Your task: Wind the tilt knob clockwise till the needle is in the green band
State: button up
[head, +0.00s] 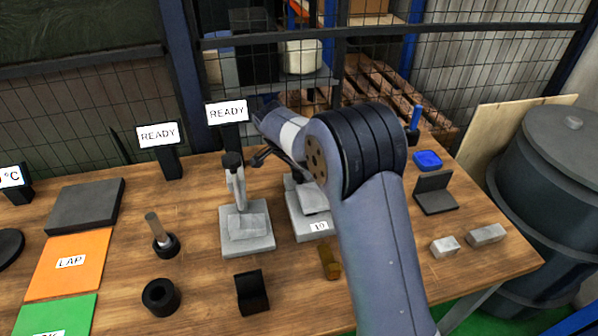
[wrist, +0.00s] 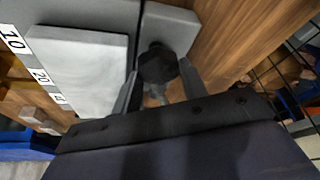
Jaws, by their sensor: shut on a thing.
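The tilt device is a grey block (head: 308,222) on the table, right of the middle, with a white label reading 10. In the wrist view its pale tilting plate (wrist: 82,72) lies beside a numbered scale (wrist: 38,73). The dark faceted tilt knob (wrist: 158,64) sits at the end of the block. My gripper (wrist: 161,78) has one finger on each side of the knob and is shut on it. In the head view my gripper (head: 268,150) is partly hidden by my arm, and the knob cannot be made out. I cannot make out the needle or a green band.
A grey stand (head: 246,232) with an upright post is close on the left. A black V-shaped block (head: 252,293) and a small brass piece (head: 329,263) lie in front. Two READY signs stand behind, before a wire fence. Metal blocks (head: 486,235) lie at the right.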

dwell(0.3)
jog(key=o, duration=1)
jog(key=shift+f, duration=0.1)
